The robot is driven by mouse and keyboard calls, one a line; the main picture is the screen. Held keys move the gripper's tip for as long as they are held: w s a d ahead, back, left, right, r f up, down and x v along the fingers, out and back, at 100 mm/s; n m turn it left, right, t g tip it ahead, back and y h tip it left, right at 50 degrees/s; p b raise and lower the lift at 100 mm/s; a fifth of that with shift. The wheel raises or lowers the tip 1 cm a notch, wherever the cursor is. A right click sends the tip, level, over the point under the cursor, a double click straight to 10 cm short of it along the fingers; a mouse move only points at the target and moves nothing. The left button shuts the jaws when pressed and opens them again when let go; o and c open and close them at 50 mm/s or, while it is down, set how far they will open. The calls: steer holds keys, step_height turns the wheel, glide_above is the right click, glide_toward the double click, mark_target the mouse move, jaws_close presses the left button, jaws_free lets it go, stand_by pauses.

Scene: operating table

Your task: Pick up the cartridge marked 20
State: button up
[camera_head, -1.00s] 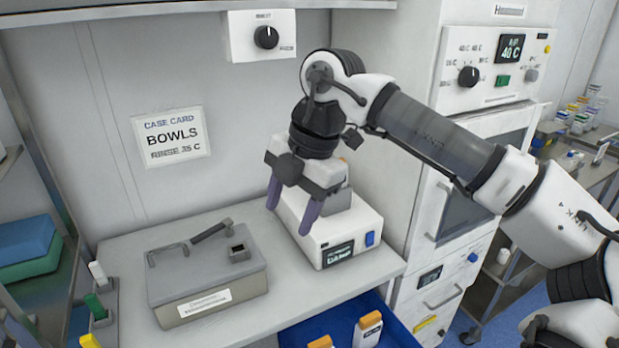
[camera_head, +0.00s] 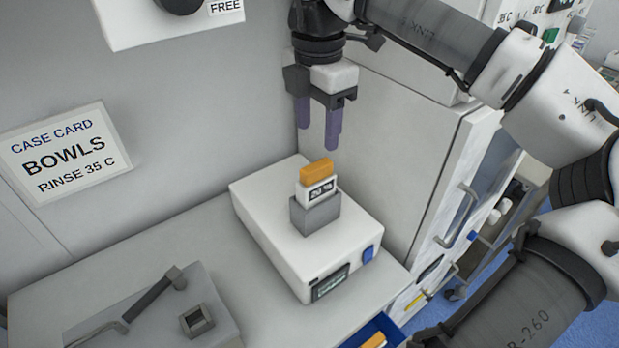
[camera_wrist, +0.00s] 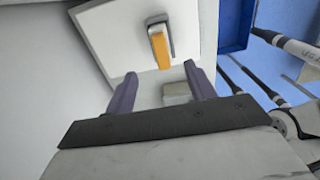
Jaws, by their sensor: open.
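The cartridge (camera_head: 317,183) has an orange top and a white label that reads about "20 %". It stands upright in the grey socket on top of the white device (camera_head: 259,215). In the wrist view the cartridge (camera_wrist: 160,48) shows beyond the fingertips, with its orange end towards me. My gripper (camera_head: 319,137) is open and empty, pointing down above the cartridge and apart from it. In the wrist view the purple fingers of my gripper (camera_wrist: 160,84) are spread wide, with the cartridge lying ahead between their lines.
A grey lidded box (camera_head: 190,300) with a handle and a small square socket stands front left on the counter. A blue drawer (camera_head: 392,329) holding another orange-topped cartridge (camera_head: 375,341) is open below. A tall white cabinet (camera_head: 420,150) stands to the right.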

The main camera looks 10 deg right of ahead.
mark_target(316, 180)
steer(key=shift+w+f, duration=0.1)
steer(key=shift+f, duration=0.25)
steer(key=f+b, duration=0.3)
steer(key=f, duration=0.2)
steer(key=shift+s+f+b, duration=0.2)
steer(key=shift+b, duration=0.15)
step_height(316, 180, down, 6)
steer(key=b, duration=0.2)
steer(key=shift+b, duration=0.35)
steer(key=shift+r, duration=0.15)
steer(key=c, duration=1.2)
